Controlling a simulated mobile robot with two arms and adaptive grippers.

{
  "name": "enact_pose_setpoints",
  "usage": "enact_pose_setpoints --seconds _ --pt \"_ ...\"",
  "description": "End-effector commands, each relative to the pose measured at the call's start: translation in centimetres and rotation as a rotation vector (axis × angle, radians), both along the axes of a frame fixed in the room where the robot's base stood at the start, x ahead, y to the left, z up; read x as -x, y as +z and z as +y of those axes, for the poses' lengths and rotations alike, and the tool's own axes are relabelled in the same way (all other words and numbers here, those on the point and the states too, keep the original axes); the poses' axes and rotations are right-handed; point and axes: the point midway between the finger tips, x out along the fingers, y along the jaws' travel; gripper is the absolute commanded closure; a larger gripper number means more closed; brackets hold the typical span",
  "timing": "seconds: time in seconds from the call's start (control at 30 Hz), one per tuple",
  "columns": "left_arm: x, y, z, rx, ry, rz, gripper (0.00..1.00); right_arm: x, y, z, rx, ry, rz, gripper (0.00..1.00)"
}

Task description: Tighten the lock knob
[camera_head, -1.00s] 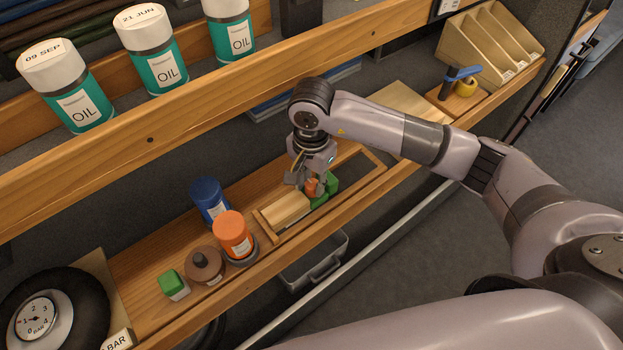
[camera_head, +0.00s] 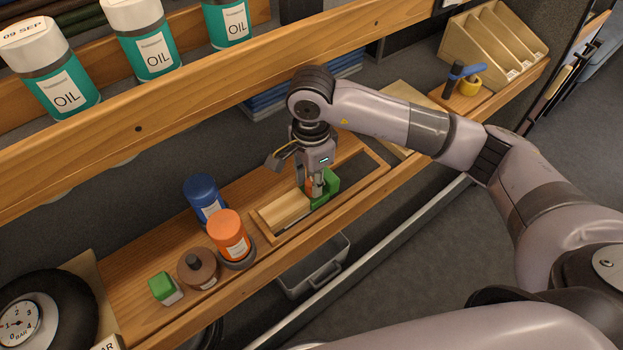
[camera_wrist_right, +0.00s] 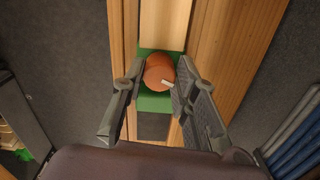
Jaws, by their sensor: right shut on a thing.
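The lock knob (camera_wrist_right: 159,73) is round and orange, with a short white mark on its top. It sits on a green block (camera_wrist_right: 155,101) in the wooden rail, against the end of a pale wooden block (camera_head: 284,208). In the head view the green block (camera_head: 328,187) shows beside my right gripper (camera_head: 315,192), which points down and hides most of the knob. In the right wrist view the two fingers of my right gripper (camera_wrist_right: 158,82) stand on either side of the knob, shut on it. My left gripper is not in view.
Orange (camera_head: 231,234) and blue (camera_head: 204,198) containers, a brown round piece (camera_head: 197,268) and a small green-and-white block (camera_head: 164,288) stand left of the rail on the shelf. An upper wooden beam (camera_head: 200,106) with oil cans runs behind my right arm. A grey bin (camera_head: 314,270) hangs below.

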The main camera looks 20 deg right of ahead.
Motion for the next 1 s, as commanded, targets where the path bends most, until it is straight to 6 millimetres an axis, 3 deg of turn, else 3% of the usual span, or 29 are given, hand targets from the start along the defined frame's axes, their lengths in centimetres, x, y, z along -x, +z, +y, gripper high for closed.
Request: enact_pose_setpoints --seconds 0.07,0.1,0.4,0.77,1.0 --pt "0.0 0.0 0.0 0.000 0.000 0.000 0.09 0.0 0.1 0.0 0.000 0.000 -0.001 1.00" --pt "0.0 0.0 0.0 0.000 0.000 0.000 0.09 0.0 0.1 0.0 0.000 0.001 -0.001 0.72" --pt "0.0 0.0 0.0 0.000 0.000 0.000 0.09 0.0 0.0 0.0 0.000 0.002 0.000 0.53" --pt "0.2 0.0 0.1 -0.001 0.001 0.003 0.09 0.0 0.5 0.0 -0.001 0.002 -0.001 0.53" --pt "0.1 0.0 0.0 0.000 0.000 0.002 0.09 -0.2 4.6 0.0 -0.001 0.002 -0.005 0.53"
